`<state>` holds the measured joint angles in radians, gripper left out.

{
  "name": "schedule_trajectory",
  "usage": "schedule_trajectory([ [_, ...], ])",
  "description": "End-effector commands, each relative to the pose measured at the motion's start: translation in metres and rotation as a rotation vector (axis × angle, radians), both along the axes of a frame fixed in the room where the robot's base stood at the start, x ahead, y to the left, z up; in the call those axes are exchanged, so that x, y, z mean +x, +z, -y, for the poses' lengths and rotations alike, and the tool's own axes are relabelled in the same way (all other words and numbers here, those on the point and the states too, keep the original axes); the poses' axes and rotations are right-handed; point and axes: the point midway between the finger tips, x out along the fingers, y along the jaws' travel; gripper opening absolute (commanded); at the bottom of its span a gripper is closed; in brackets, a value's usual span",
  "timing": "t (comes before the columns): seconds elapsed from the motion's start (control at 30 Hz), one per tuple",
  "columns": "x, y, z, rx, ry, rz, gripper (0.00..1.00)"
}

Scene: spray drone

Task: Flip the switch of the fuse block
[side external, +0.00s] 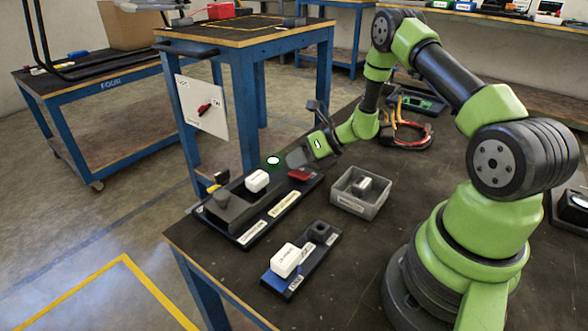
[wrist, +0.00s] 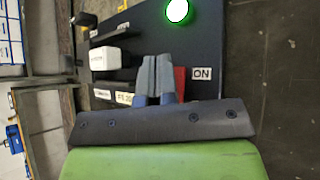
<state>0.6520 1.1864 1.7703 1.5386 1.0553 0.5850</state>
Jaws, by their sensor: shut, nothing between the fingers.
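The fuse block (side external: 312,182) is a dark board at the table's left edge, carrying a white fuse-like block (side external: 257,181), a red switch (side external: 299,174) and a lit green lamp (side external: 273,160). My gripper (side external: 297,158) is shut and empty, just above the switch end of the board. In the wrist view, its closed fingers (wrist: 157,60) lie left of the red switch (wrist: 180,80), which they partly hide. An "ON" label (wrist: 202,73) is right of the switch. The lamp (wrist: 177,10) glows green. I cannot tell whether the fingers touch the switch.
A grey open bin (side external: 360,205) with a white item inside stands right of the board. A smaller dark holder (side external: 318,250) with a white block (side external: 287,260) is in front. Red and black leads (side external: 408,135) lie behind. The table between the bin and my base is clear.

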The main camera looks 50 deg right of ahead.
Motion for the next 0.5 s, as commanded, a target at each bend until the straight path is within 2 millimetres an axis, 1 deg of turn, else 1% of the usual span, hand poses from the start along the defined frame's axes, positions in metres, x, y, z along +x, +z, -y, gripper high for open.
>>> schedule_trajectory([
  [0.3,-0.003,0.014,0.0,0.0,-0.002,0.0,0.0],
  [0.5,-0.003,0.016,0.0,0.001,-0.001,0.0,0.0],
])
